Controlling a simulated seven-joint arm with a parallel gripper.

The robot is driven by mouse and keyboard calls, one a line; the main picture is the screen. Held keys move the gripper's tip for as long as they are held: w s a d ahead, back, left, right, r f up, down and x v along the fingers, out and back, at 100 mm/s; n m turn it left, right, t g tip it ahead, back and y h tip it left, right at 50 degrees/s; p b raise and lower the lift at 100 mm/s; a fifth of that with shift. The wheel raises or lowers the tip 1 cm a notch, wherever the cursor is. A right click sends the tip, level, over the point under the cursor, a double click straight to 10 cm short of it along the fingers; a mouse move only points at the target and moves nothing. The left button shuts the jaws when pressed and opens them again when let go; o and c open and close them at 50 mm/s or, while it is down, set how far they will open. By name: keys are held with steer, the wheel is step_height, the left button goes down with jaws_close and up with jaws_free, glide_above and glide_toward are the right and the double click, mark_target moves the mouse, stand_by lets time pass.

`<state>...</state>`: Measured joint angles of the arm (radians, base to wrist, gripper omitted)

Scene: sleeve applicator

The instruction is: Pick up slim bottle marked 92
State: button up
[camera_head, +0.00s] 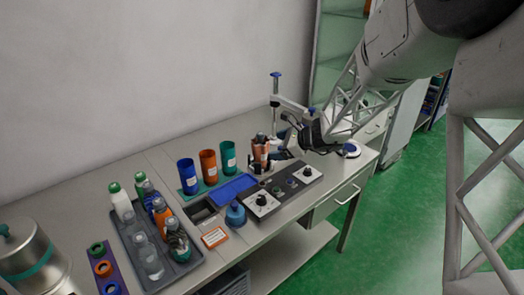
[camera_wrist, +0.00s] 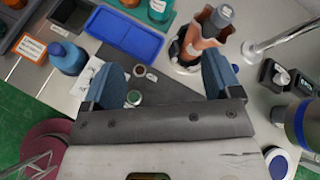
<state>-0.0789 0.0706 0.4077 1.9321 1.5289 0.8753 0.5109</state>
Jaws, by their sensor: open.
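No number 92 is legible in either view, so I cannot tell which bottle carries it. Several capped bottles stand in a dark tray (camera_head: 188,262) at the front left, including a white one with a green cap (camera_head: 121,203) and an orange one (camera_head: 162,217).
The control box (camera_head: 283,187) has knobs and buttons. Blue, orange and teal cups (camera_head: 208,165) stand behind a blue tray (camera_head: 233,189). A blue squat bottle (camera_head: 236,215) and an orange-edged label card (camera_head: 214,238) lie nearby. A metal stand (camera_head: 276,98) rises at the back.

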mark_target(265, 151)
steer(key=w+a+f+m+t, duration=0.1)
steer(key=w+f+m+t, duration=0.1)
steer(key=w+f+m, duration=0.4)
steer(key=w+f, duration=0.3)
steer(key=w, duration=0.1)
steer(key=shift+w+a+f+t, duration=0.15)
steer(key=shift+a+f+t, duration=0.2)
steer(key=shift+f+t, duration=0.05)
steer(key=shift+x, duration=1.25)
steer(key=shift+a, duration=0.15)
steer(key=shift+x, duration=2.55)
steer(key=shift+r, duration=0.1)
steer(key=shift+c, duration=0.3)
